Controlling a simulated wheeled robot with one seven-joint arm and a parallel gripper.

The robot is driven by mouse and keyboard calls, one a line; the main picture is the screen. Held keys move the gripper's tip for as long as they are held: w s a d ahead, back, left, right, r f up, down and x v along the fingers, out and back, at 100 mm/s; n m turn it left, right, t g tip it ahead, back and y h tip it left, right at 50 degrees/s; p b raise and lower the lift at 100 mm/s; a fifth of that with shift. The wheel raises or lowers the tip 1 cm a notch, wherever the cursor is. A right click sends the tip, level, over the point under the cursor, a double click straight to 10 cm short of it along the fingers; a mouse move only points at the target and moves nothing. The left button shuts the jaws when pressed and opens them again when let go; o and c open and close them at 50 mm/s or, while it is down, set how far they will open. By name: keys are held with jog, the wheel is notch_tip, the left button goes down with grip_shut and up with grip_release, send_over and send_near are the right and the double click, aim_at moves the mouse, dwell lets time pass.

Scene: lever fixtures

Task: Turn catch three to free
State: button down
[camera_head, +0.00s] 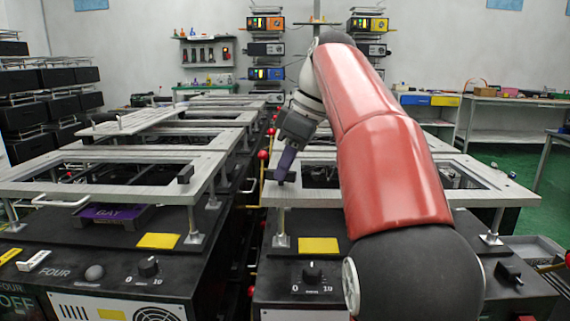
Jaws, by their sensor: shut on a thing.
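My gripper (284,172) reaches down at the front left corner of the right-hand grey frame (272,192). Its purple-grey fingers are shut on a small dark catch (281,182) there, mostly hidden by the fingers. I cannot tell which way that catch is turned. No number shows on the right-hand station; my arm covers part of its front.
Yellow pads (318,245) and knobs (312,271) sit on the station fronts. Red ball-ended levers (263,155) line the narrow gap between the two rows. A white handle (60,201) juts from the left frame. Shelves with black bins (50,80) stand at the left.

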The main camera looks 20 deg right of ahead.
jog(key=shift+w+n+g, duration=0.1)
jog(key=shift+n+g, duration=0.4)
jog(key=shift+n, duration=0.8)
jog(key=c, duration=1.4)
grip_release()
jog(key=shift+c, duration=0.2)
